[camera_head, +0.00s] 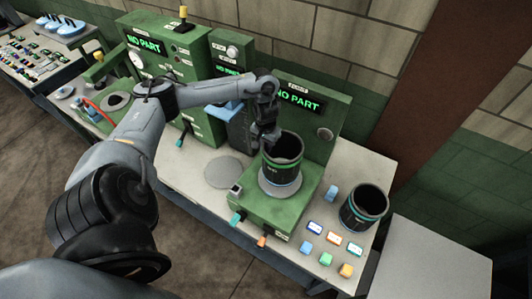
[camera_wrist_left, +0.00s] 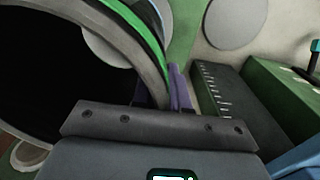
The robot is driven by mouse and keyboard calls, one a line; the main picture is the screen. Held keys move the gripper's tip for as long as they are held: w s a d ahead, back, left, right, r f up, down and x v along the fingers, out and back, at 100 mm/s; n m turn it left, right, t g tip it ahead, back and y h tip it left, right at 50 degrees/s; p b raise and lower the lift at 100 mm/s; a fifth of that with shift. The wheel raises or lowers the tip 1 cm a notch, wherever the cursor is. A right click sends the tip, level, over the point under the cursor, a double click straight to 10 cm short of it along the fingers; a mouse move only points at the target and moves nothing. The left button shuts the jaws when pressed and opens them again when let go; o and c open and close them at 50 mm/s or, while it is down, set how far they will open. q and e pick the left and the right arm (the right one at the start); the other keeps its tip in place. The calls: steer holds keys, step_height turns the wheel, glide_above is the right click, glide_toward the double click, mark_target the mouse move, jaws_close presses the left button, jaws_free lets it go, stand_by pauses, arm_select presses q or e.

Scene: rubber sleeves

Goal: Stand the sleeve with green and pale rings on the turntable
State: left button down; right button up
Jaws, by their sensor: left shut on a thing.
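The black sleeve (camera_head: 283,163) with green and pale rings is upright over the turntable (camera_head: 280,191), a pale grey disc on the green machine base at the right. I cannot tell whether its lower rim touches the disc. My left gripper (camera_head: 266,139) is shut on the sleeve's wall at the upper rim, on the left side. In the left wrist view the sleeve's green and pale bands (camera_wrist_left: 140,28) show beside the purple fingers (camera_wrist_left: 168,92), with its dark inside at the left. My right gripper is not in view.
A second black sleeve (camera_head: 363,208) with a blue-green ring stands on the bench at the right. Several coloured blocks and labels (camera_head: 326,258) lie in front of it. A flat grey disc (camera_head: 229,171) lies left of the machine. A green panel (camera_head: 330,110) reading NO PART rises close behind.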

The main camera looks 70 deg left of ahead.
arm_select(q)
steer(key=shift+f+p, duration=0.4)
steer(key=shift+f, duration=1.65)
steer(key=c, duration=1.1)
jaws_free()
steer(key=shift+c, duration=0.2)
step_height(320, 180, up, 11)
steer(key=shift+w+f+p, duration=0.1)
steer(key=shift+p, duration=0.9)
steer(key=shift+r+p, duration=0.35)
steer(key=shift+r, duration=0.3)
